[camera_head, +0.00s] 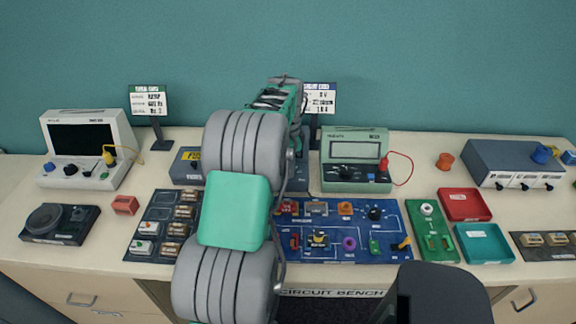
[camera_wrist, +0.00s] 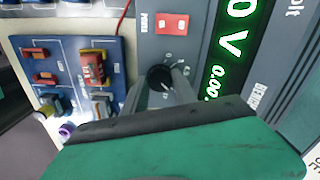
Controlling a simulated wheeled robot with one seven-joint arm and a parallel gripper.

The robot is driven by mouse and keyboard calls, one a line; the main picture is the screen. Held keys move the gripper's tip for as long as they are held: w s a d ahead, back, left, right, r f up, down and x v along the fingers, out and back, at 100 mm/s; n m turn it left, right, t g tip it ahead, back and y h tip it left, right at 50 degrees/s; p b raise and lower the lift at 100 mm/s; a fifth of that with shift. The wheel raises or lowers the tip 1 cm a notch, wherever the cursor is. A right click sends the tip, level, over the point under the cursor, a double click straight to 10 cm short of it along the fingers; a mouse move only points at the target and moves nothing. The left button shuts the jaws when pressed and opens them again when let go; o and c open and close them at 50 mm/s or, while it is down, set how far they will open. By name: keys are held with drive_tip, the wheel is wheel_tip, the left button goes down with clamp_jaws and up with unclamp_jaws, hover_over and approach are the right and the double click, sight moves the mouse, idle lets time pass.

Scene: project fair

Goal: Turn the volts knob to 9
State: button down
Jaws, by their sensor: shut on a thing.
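In the wrist view the grey power supply (camera_wrist: 195,50) fills the middle and right, with a lit green display (camera_wrist: 230,60) that shows "0 V" and "0.00" in part. A black round knob (camera_wrist: 158,77) with scale marks around it sits below the red power switch (camera_wrist: 172,24). My gripper (camera_wrist: 162,88) is shut on this knob, its grey fingers on either side. Which number the knob points to cannot be read. In the head view my arm hides the gripper, the knob and most of the supply (camera_head: 186,168).
A blue circuit board (camera_head: 345,250) with several parts lies on the bench close to the supply. A green meter (camera_head: 355,160) with a red lead stands to the right. Red (camera_head: 490,207) and teal (camera_head: 508,257) trays are further right.

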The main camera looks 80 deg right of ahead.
drive_tip(key=shift+r, duration=0.1)
idle(0.3)
drive_tip(key=c, duration=1)
unclamp_jaws()
wheel_tip(320, 180, up, 8)
drive_tip(key=shift+f+b, duration=0.15)
drive_tip(key=shift+b, duration=0.4)
